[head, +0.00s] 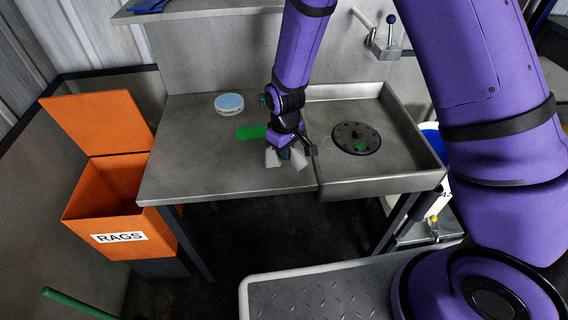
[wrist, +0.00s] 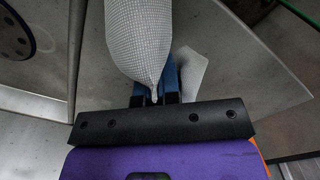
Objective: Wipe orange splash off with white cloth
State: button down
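The white cloth (head: 299,160) hangs bunched in my gripper (head: 285,155), low over the front right part of the steel bench, beside the sink tray. In the wrist view the cloth (wrist: 138,40) shows a fine grid weave and is pinched between my gripper's blue fingers (wrist: 157,80), with a loose flap on the right. My gripper is shut on it. I cannot tell whether the cloth touches the bench (head: 190,150). No orange splash shows in either view; part of the bench is hidden behind my gripper and the cloth.
A flat green piece (head: 250,132) and a round tin with a pale blue top (head: 229,103) are on the bench left of my gripper. The sink tray (head: 395,165) holds a dark disc (head: 356,138). An open orange RAGS bin (head: 118,215) stands left.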

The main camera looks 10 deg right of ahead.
jog(key=shift+r, duration=2.65)
